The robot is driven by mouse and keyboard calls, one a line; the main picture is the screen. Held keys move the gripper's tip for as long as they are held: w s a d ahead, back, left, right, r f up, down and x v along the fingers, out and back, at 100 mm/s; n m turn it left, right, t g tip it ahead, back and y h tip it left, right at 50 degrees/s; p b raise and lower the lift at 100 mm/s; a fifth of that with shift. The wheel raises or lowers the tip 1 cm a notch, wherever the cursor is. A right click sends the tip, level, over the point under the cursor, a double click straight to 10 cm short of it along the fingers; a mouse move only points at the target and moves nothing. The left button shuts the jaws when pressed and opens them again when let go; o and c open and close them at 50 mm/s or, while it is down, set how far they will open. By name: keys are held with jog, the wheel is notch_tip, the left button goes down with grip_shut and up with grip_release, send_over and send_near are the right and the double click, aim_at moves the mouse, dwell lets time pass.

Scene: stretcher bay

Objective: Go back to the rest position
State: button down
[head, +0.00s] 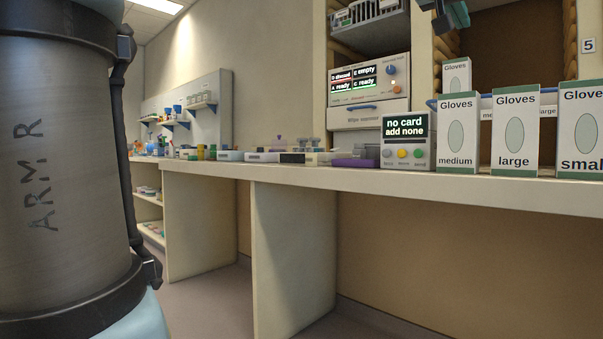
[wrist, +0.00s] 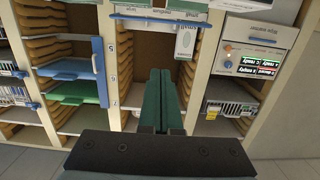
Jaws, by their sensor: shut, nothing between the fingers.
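My gripper (wrist: 160,100) shows in the wrist view as two dark green fingers pressed together, shut and empty. It points toward a tall shelf unit with open compartments (wrist: 187,112). A white gloves box (wrist: 186,42) stands or hangs just beyond the fingertips, slightly to their right; whether they touch is hard to tell.
A long counter (head: 450,181) carries gloves boxes (head: 515,125), a device reading "no card add none" (head: 405,140) and several small items. A wipes dispenser (head: 369,85) stands behind. Blue and green trays (wrist: 98,70) sit in the shelves. Floor space beneath the counter is open.

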jog(key=w+a+f+n+g+y, duration=0.1)
jog(key=w+a+f+y, duration=0.3)
jog(key=f, duration=0.8)
jog(key=w+a+f+n+g+y, duration=0.15)
jog(key=w+a+f, duration=0.35)
jog(key=f, duration=0.6)
jog(key=w+a+f+n+g+y, duration=0.1)
jog(key=w+a+f+y, duration=0.15)
jog(key=a+f, duration=0.7)
jog(key=s+a+f+n+g+y, duration=0.1)
jog(key=s+a+f+g, duration=0.1)
jog(key=s+a+f, duration=0.55)
jog(key=s+a+f+n+g+y, duration=0.1)
jog(key=s+a+f+n+g, duration=0.2)
jog(key=f, duration=0.7)
jog(key=s+a+f+g+y, duration=0.1)
jog(key=s+a+f+g, duration=0.1)
jog(key=s+a+f, duration=0.5)
notch_tip(320, 180, up, 31)
jog(key=w+p, duration=0.2)
jog(key=p, duration=3.1)
jog(key=shift+w+d+p, duration=0.2)
jog(key=shift+d+p, duration=0.05)
jog(key=shift+p, duration=0.15)
